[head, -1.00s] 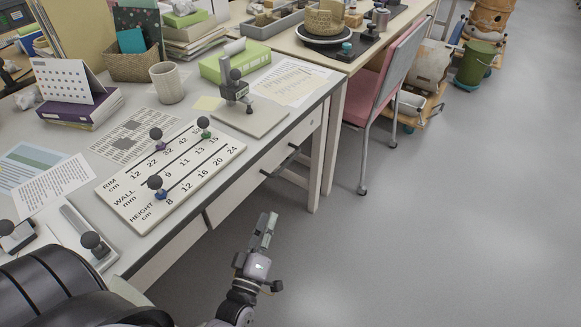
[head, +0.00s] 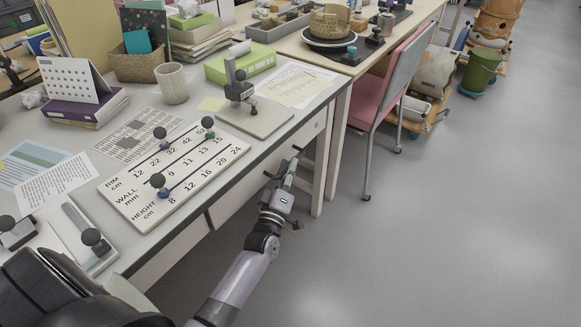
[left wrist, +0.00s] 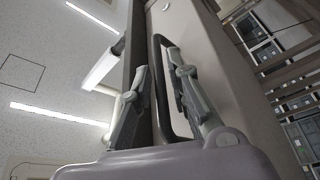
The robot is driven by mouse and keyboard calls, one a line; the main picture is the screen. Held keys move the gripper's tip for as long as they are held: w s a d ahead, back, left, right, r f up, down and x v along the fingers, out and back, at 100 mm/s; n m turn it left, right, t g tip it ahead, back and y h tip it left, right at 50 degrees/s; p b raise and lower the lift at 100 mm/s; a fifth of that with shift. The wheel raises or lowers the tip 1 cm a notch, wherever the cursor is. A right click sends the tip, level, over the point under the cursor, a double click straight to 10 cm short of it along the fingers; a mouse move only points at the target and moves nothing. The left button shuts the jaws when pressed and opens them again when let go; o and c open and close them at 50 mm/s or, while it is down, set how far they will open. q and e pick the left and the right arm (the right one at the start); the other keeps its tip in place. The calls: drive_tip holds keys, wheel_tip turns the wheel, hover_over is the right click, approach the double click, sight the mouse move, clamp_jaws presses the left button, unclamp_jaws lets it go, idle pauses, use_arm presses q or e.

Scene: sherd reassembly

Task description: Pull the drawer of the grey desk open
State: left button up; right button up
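The grey desk (head: 80,138) fills the left of the head view. Its drawer (head: 240,196) sits under the right part of the top, and the front looks flush with the desk. My left gripper (head: 286,168) is at the dark bar handle on that drawer front. In the left wrist view the handle (left wrist: 157,75) runs between the two spread fingers of my left gripper (left wrist: 160,95). Gaps show beside the bar, so the fingers look open around it. In the head view the gripper partly covers the handle. My right gripper is out of view.
A gauge board (head: 175,170) and a small stand (head: 255,115) lie near the desk's front edge. A pink chair (head: 372,100) stands to the right, by a second table (head: 385,50). The floor (head: 450,220) in front of the desk is clear.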

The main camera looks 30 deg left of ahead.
use_arm(q)
drive_tip(key=shift+w+a+r, duration=0.1)
drive_tip(key=shift+w, duration=0.35)
clamp_jaws()
idle(0.5)
